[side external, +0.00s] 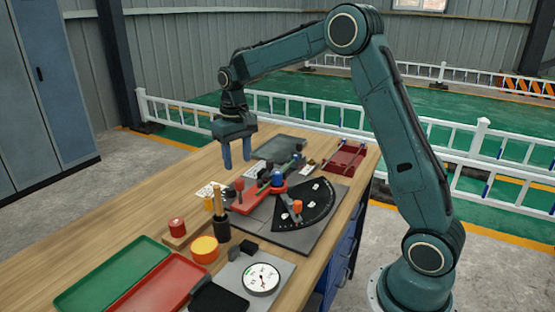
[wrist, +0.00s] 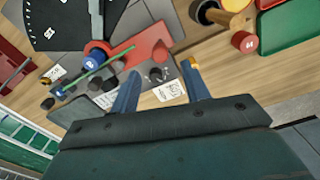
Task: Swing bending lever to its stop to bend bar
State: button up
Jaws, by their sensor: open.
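My gripper (side external: 237,164) is open and empty, fingers pointing down, above the table just behind the red bending fixture (side external: 250,202). In the wrist view its two fingertips (wrist: 160,70) are apart with nothing between them. A thin green bar (wrist: 108,59) lies across the fixture beside a blue-capped post (wrist: 97,50). The blue cap (side external: 278,178) also shows in the side view. A dark lever with an orange knob (side external: 297,206) lies over the black angle-scale plate (side external: 318,203), apart from my gripper. The lever's knob is outside the wrist view.
A red-knobbed clamp (side external: 239,185) stands at the fixture's left. In front are a dark holder (side external: 221,229), a yellow-orange cylinder (side external: 205,249), a dial gauge (side external: 261,279), and green (side external: 112,272) and red (side external: 160,288) trays. A dark red tray (side external: 345,158) sits at the back right.

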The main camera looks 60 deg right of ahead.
aim_at(239, 180)
jog(key=shift+f, duration=3.5)
grip_shut()
